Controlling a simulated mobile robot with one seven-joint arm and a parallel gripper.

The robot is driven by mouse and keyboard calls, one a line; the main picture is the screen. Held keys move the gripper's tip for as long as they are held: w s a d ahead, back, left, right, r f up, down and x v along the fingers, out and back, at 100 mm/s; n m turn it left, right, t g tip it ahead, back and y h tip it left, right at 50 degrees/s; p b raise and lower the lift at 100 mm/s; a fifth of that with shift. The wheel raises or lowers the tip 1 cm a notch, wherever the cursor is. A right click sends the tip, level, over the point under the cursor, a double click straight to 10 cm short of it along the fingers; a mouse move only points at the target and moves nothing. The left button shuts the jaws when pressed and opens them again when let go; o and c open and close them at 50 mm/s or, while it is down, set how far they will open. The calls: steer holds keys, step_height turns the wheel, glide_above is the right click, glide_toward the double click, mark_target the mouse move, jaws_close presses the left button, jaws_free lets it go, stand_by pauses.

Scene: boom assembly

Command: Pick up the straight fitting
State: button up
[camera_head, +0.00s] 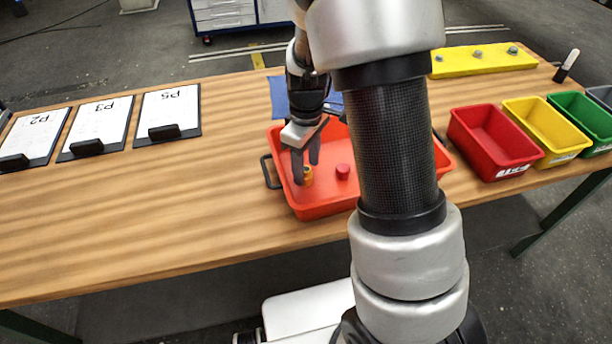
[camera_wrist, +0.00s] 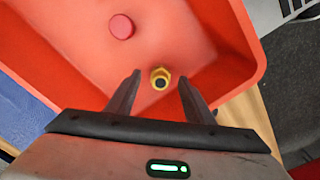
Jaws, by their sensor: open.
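The straight fitting appears to be the small yellow-brass piece (camera_wrist: 160,78) with a dark round opening, standing on the floor of the orange-red tray (camera_head: 292,197). It also shows in the head view (camera_head: 308,177), partly hidden by a finger. My gripper (camera_wrist: 158,85) is open, with its fingers reaching down into the tray on either side of the fitting; they look apart from it. A red round piece (camera_wrist: 122,27) lies in the same tray and also shows in the head view (camera_head: 343,171). My arm hides part of the tray.
Red (camera_head: 490,143), yellow (camera_head: 545,127) and green (camera_head: 585,122) bins stand at the right. Clipboards (camera_head: 168,115) lie at the left. A yellow board (camera_head: 480,62) with small grey parts lies at the back right.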

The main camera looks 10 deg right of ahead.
steer(key=shift+f, duration=0.9)
steer(key=shift+c, duration=0.5)
steer(key=c, duration=1.1)
jaws_close()
steer(key=shift+r, duration=0.15)
